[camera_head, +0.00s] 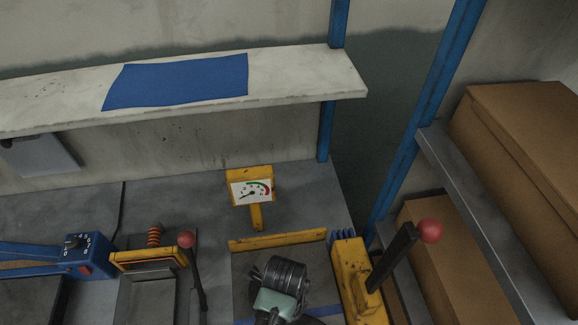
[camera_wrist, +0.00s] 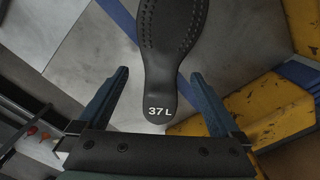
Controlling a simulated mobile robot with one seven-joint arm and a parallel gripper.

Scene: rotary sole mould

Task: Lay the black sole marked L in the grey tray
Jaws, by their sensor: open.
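The black sole (camera_wrist: 172,40) shows in the wrist view with "37 L" in white on its narrow heel end. Its far end runs out of the top of the picture. My gripper (camera_wrist: 160,76) is open, with one finger on each side of the sole's heel part and a visible gap on both sides. In the head view my wrist (camera_head: 275,300) is over the yellow-edged station at the bottom middle and hides the sole. I cannot make out a grey tray in either view.
A yellow lever block (camera_head: 357,285) with a red knob stands just right of my wrist. A yellow gauge (camera_head: 250,187) stands behind it. Another red-knobbed lever (camera_head: 190,262) is to the left. A shelf (camera_head: 300,80) with a blue mat (camera_head: 180,80) is above; boxes (camera_head: 525,130) are at right.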

